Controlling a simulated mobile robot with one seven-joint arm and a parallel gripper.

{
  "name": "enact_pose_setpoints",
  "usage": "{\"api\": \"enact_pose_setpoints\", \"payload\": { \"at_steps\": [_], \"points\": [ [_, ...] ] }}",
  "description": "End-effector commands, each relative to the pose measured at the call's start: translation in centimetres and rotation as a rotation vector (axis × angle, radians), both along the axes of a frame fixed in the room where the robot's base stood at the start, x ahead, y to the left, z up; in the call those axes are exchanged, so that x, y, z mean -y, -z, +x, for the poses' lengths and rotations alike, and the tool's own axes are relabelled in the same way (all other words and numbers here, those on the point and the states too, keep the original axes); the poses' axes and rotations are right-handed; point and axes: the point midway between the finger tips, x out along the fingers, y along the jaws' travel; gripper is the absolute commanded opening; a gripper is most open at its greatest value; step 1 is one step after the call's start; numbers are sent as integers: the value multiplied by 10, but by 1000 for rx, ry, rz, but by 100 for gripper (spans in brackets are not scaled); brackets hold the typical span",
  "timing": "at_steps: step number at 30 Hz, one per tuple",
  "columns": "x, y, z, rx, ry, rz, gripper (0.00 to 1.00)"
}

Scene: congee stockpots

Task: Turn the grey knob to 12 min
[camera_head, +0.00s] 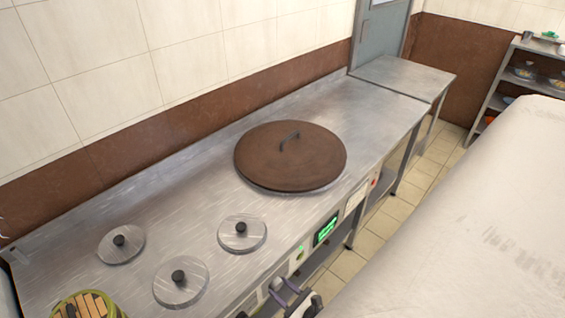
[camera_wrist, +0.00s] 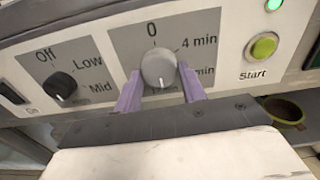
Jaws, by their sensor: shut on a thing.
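The grey knob (camera_wrist: 159,66) is on a grey panel patch in the wrist view, with "0" above it, "4 min" at its upper right and a partly covered "min" label at its right. A label below it is mostly hidden. A light mark on the knob appears to point down. My gripper (camera_wrist: 159,73) has its two purple fingers on either side of the knob, shut on it. In the head view my gripper (camera_head: 285,286) is at the counter's front edge, and the knob cannot be made out.
Left of the grey knob is a black knob (camera_wrist: 61,86) marked Off, Low, Mid. To its right is a green Start button (camera_wrist: 263,46). The steel counter (camera_head: 190,218) holds a large brown lid (camera_head: 290,165) and several small round lids. A green display (camera_head: 326,230) is on the front.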

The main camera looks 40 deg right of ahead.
Motion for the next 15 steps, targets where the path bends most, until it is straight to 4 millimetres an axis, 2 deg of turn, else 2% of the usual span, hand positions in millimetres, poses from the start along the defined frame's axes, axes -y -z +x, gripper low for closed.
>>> {"api": "enact_pose_setpoints", "payload": {
  "at_steps": [15],
  "points": [
    [0, 0, -1, -6, 1, 59, 18]
  ]
}}
